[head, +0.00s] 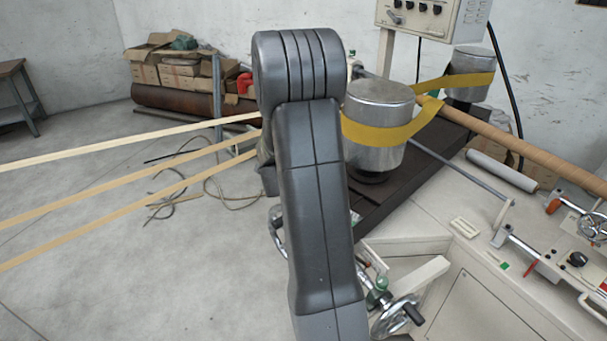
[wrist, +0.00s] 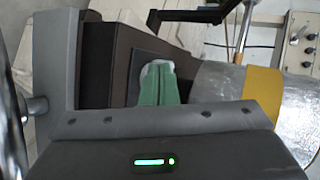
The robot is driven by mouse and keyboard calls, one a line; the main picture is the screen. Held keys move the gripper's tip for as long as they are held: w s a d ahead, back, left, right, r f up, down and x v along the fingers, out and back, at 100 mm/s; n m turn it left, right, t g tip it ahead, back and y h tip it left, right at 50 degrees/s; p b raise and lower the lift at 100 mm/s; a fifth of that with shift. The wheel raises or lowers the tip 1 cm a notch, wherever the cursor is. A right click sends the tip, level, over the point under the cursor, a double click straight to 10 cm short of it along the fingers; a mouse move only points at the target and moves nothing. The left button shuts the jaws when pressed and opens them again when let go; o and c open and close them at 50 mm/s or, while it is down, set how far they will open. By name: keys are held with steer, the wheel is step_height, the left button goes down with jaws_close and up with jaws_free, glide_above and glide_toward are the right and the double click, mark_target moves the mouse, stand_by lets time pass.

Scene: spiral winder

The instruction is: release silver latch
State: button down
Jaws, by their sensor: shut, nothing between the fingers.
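My gripper (wrist: 159,90) shows in the wrist view as two green fingers pressed together, with nothing between them. They point toward a dark brown machine beam, with the metal drum to their right. In the head view my own arm hides the gripper. I cannot pick out the silver latch for certain in either view. Silver metal fittings (head: 520,246) sit on the pale machine top at the right of the head view, well apart from my arm.
A metal drum (head: 377,105) with a yellow belt (head: 385,134) stands right of my arm; it also fills the right of the wrist view (wrist: 225,82). A handwheel (head: 395,316) is low by my arm. Pale strips (head: 120,148) stretch left above open floor.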

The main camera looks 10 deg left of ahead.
steer(key=shift+w+d, duration=0.15)
steer(key=shift+d, duration=0.05)
steer(key=shift+w+d+r, duration=0.1)
steer(key=shift+d, duration=0.15)
stand_by(0.4)
steer(key=shift+d, duration=0.1)
